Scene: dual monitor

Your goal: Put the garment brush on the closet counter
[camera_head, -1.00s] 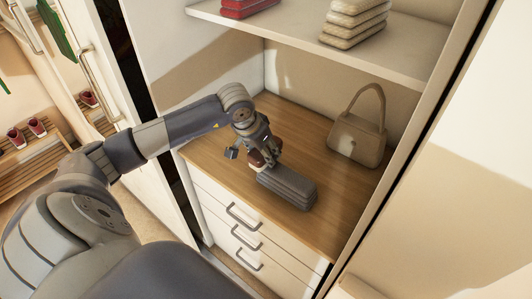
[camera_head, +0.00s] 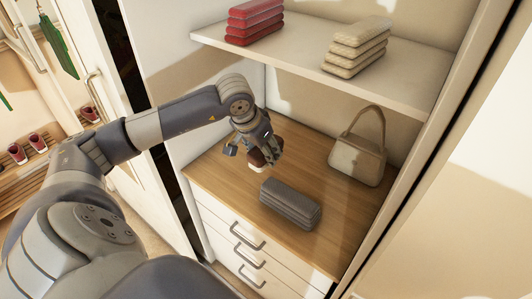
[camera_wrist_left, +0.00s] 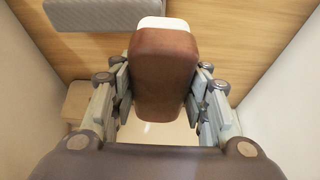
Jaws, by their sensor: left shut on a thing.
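The garment brush (camera_wrist_left: 165,70) has a brown back and a pale edge. In the left wrist view it sits between the fingers of my left gripper (camera_wrist_left: 163,105), which is shut on it. In the head view my left gripper (camera_head: 262,158) holds the brush (camera_head: 258,160) above the wooden closet counter (camera_head: 225,180), behind and left of a grey folded stack. The brush looks clear of the counter, though the exact gap is hard to tell. My right gripper is not in view.
The grey folded stack (camera_head: 290,203) lies near the counter's front; it also shows in the left wrist view (camera_wrist_left: 120,14). A beige handbag (camera_head: 358,158) stands at the back right. A shelf (camera_head: 310,68) with red and cream stacks is above. White drawers (camera_head: 225,228) are below.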

